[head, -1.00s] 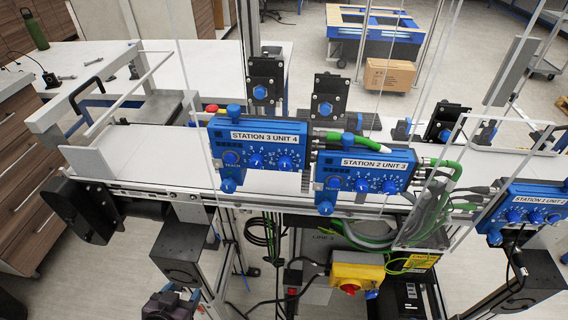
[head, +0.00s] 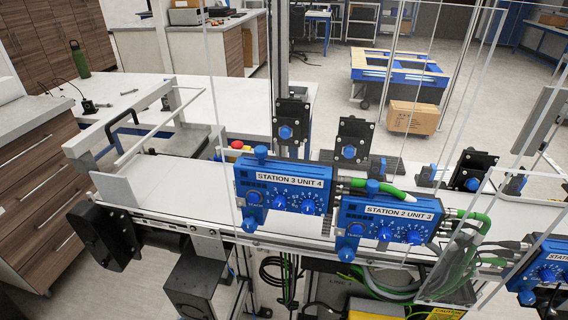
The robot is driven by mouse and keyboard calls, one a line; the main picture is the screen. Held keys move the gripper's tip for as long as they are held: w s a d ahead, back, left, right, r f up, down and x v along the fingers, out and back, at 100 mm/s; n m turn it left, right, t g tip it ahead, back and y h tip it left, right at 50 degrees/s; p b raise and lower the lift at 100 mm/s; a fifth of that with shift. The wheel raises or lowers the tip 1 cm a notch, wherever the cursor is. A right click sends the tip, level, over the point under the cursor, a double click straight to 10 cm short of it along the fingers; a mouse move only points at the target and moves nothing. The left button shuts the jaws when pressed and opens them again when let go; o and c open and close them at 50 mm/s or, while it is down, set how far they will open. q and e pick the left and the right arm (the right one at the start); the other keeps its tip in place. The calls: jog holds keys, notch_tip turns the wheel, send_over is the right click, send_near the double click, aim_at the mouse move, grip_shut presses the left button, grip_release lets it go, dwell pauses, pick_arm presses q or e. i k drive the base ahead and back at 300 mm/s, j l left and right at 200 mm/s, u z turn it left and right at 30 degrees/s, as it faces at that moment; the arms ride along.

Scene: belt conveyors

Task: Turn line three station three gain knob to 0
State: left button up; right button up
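The blue box labelled "STATION 3 UNIT 4" (head: 290,181) is mounted on the front rail of the conveyor. A dim plate below the rail seems to read "LINE 3" (head: 312,281). Neither of my grippers is in view.
The "STATION 2 UNIT 3" box (head: 390,213) sits just right, with green hoses (head: 378,187) above it. Another blue box (head: 548,268) is cut off at the right edge. Clear panels and thin posts stand around the line. Floor at lower left (head: 110,280) is open.

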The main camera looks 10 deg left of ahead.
aim_at(308, 207)
jog(key=j+z, duration=0.2)
jog(key=j, duration=0.4)
jog(key=k+j+z, duration=0.2)
jog(key=j, duration=0.35)
jog(key=j+z, duration=0.2)
jog(key=j, duration=0.4)
